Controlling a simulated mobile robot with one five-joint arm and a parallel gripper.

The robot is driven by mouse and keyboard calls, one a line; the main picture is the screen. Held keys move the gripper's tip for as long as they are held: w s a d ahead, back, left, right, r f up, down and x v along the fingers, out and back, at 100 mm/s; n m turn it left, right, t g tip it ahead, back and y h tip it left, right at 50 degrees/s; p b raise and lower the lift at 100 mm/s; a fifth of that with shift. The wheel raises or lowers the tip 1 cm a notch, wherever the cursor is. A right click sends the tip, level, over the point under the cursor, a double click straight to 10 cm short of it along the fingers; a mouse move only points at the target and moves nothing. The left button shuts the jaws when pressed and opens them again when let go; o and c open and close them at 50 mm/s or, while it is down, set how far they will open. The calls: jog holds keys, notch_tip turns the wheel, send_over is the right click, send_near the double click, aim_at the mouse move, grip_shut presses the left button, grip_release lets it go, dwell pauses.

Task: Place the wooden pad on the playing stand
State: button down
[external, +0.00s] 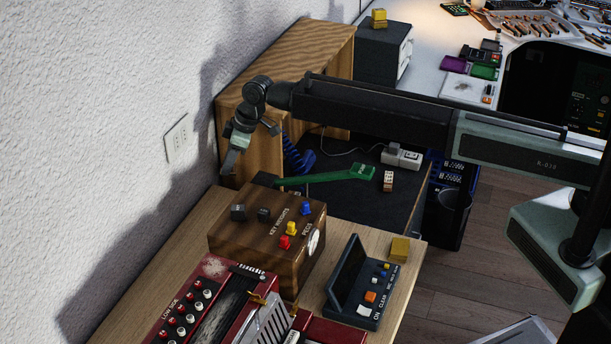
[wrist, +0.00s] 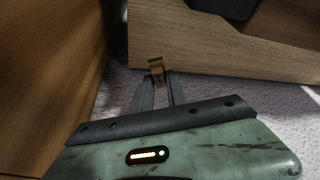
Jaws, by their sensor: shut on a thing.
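My gripper (external: 229,166) hangs beside the white wall, near the left end of the wooden cabinet. In the wrist view my gripper (wrist: 160,88) is shut on a small brown piece (wrist: 156,69) with an olive-yellow top, held at the fingertips. It looks like the wooden pad, but it is too small to be sure. In the external view the held piece cannot be made out. No thing is clearly marked as the playing stand, so I cannot tell which it is. A pale wooden panel (wrist: 210,58) lies beyond the fingertips in the wrist view.
A brown box with coloured knobs (external: 265,238) stands on the light wooden table below my gripper. A red device (external: 205,305) and a dark tilted-screen console (external: 362,280) stand nearer. The wooden cabinet (external: 330,55), a green lever (external: 330,175) and a small holed block (external: 388,180) are behind.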

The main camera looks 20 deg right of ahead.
jog(key=shift+d+f, duration=0.1)
jog(key=shift+f, duration=0.1)
notch_tip(320, 180, down, 10)
jog(key=b, duration=1)
jog(key=shift+f, duration=0.25)
jog(key=shift+r, duration=0.25)
jog(key=shift+f, duration=0.15)
jog(key=c, duration=1.7)
grip_release()
jog(key=shift+c, duration=0.2)
jog(key=o, duration=0.4)
